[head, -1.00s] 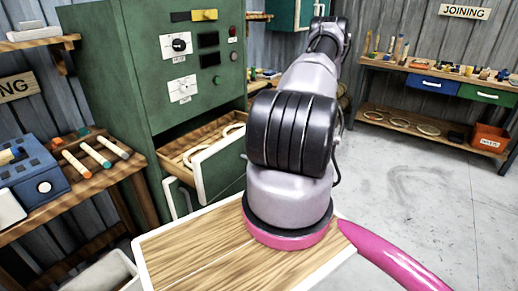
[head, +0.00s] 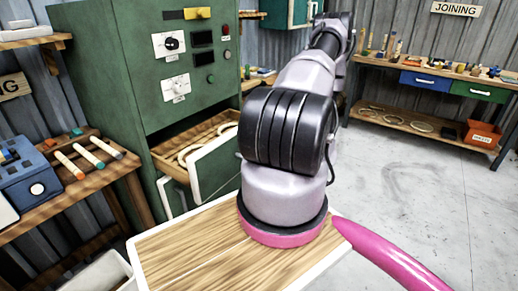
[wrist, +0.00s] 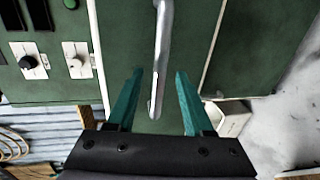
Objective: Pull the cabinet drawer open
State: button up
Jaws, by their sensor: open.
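The green cabinet (head: 100,75) stands at the left in the head view. Its wooden drawer (head: 171,166) is out of the cabinet, with pale rings inside and a green, white-edged front (head: 214,168). My arm hides the right part of the drawer. In the wrist view, a grey metal bar handle (wrist: 162,45) runs down the middle before a green panel. My gripper (wrist: 158,74) has its two teal fingers apart, one on each side of the handle's lower end. I see gaps between fingers and handle. My gripper is hidden in the head view.
A side table (head: 95,180) with a blue box (head: 28,172) and tools stands left of the cabinet. A workbench (head: 430,78) stands along the back right. My pink-trimmed base fills the front. The grey floor (head: 400,185) at right is clear.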

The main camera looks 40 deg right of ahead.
jog(key=v, duration=0.7)
dwell(0.3)
jog(key=w+a+r+n+g+y, duration=0.3)
jog(key=a+r+n+g, duration=0.2)
jog(key=a+r+n, duration=0.45)
jog(key=w+a+r+n+g+y, duration=0.3)
jog(key=a+r+n+g, duration=0.3)
jog(key=r+n, duration=0.65)
jog(key=s+a+r+n+t+h, duration=0.1)
jog(key=s+a+r+n+h, duration=0.2)
jog(key=r+n, duration=0.4)
jog(key=s+a+r+n+t+h, duration=0.1)
jog(key=s+a+r+n+h, duration=0.2)
jog(key=a+r+n, duration=0.3)
jog(key=s+a+r+n+t+h, duration=0.1)
jog(key=s+a+r+n+h, duration=0.2)
jog(key=r+n, duration=0.6)
jog(key=shift+s+a+n+t, duration=0.3)
jog(key=shift+s+a+n, duration=0.75)
jog(key=shift+a, duration=0.2)
